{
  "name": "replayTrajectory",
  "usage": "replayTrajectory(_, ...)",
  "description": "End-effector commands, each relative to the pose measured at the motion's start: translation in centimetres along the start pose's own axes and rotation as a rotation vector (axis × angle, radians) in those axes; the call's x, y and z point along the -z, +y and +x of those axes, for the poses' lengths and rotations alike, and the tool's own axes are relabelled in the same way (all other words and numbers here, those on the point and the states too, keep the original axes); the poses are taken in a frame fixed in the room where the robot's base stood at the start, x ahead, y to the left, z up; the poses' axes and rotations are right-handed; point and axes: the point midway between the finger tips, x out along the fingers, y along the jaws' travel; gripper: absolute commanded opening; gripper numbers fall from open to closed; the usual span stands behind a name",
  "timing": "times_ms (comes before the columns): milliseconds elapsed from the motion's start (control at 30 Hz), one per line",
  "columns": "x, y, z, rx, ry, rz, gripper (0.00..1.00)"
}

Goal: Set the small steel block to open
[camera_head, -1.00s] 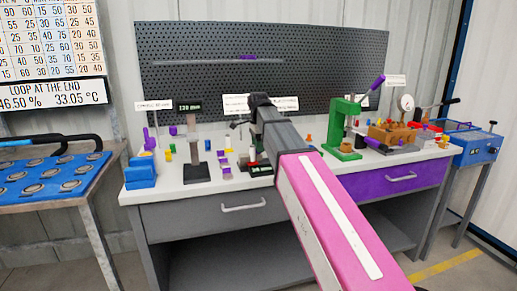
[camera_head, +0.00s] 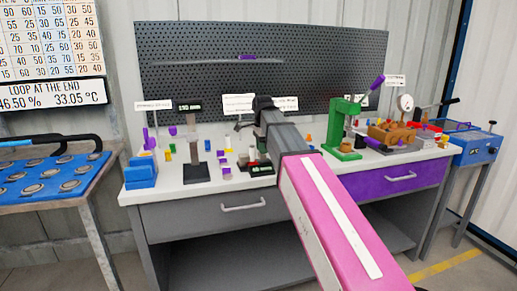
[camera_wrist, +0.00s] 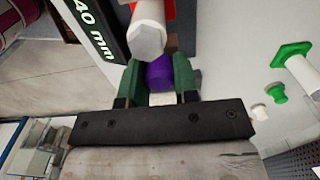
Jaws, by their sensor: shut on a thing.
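In the wrist view my gripper (camera_wrist: 160,78) has two green fingers on a dark crossbar. They are shut on a purple cylinder (camera_wrist: 160,72), with a small white piece (camera_wrist: 161,99) showing between them near the crossbar. A pale grey faceted knob (camera_wrist: 147,38) stands just beyond the purple cylinder; I cannot tell whether they are joined. I cannot single out the small steel block for certain in either view. In the head view my arm covers much of the bench middle, and my fingers cannot be made out there.
A black display (camera_wrist: 95,28) reading "40 mm" stands close left of my fingers. Green and white knobs (camera_wrist: 295,57) lie to the right. The bench (camera_head: 200,185) holds a green press (camera_head: 342,130), a black column gauge (camera_head: 194,150) and blue blocks (camera_head: 140,172). A perforated panel (camera_head: 260,65) stands behind.

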Motion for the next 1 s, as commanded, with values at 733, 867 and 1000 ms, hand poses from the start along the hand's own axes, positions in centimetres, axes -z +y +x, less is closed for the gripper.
replayTrajectory(733, 2.4, 0.0, 0.0, 0.0, 0.002, 0.001, 0.54)
replayTrajectory(867, 2.4, 0.0, -0.2, 0.001, 0.002, 0.001, 0.54)
replayTrajectory(1000, 2.4, -0.1, -1.3, 0.001, 0.001, 0.001, 0.54)
